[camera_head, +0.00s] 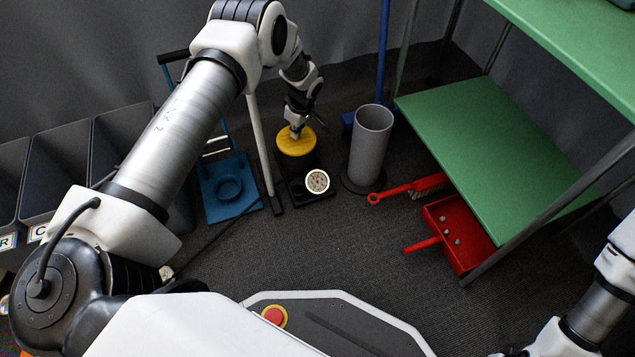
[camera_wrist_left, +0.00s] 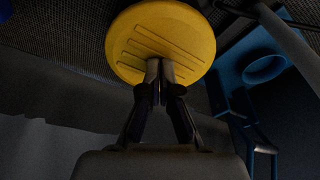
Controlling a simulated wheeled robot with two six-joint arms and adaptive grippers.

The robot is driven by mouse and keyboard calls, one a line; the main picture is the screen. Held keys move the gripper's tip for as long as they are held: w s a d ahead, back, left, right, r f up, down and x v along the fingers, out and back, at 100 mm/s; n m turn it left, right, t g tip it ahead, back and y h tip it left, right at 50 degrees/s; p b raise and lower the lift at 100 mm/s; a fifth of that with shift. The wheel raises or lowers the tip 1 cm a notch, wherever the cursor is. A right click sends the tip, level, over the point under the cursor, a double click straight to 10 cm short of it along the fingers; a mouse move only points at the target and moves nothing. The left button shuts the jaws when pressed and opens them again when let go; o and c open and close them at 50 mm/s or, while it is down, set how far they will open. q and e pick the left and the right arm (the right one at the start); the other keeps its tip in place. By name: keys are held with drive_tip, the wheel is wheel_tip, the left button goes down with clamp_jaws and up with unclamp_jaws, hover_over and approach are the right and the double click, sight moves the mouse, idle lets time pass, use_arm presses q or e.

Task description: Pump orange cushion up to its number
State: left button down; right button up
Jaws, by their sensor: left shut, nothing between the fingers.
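The foot pump has a round yellow pedal (camera_head: 296,141) with ridges, which also fills the top of the left wrist view (camera_wrist_left: 190,32). A white dial gauge (camera_head: 317,181) sits on its black base (camera_head: 318,196). My left gripper (camera_head: 296,133) is over the pedal. In the left wrist view its fingertips (camera_wrist_left: 160,68) are together against or just above the pedal, with nothing between them. The dial's reading is too small to read. I cannot make out the orange cushion; only a small orange patch shows at the bottom left edge. My right gripper is out of view.
A grey cylinder (camera_head: 370,145) stands close right of the pump. A blue stand (camera_head: 228,187) and a pale pole (camera_head: 260,145) are left of it. A green shelf (camera_head: 480,140), a red brush (camera_head: 405,188) and a red dustpan (camera_head: 455,235) are at right. Grey bins (camera_head: 60,170) line the left.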

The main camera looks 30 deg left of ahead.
use_arm(q)
drive_tip(key=shift+f+b, duration=1.15)
drive_tip(key=shift+f, duration=0.95)
wheel_tip(320, 180, up, 8)
drive_tip(key=p, duration=0.7)
drive_tip(key=shift+f+p, duration=0.2)
drive_tip(key=shift+p, duration=0.1)
drive_tip(key=shift+f, duration=0.1)
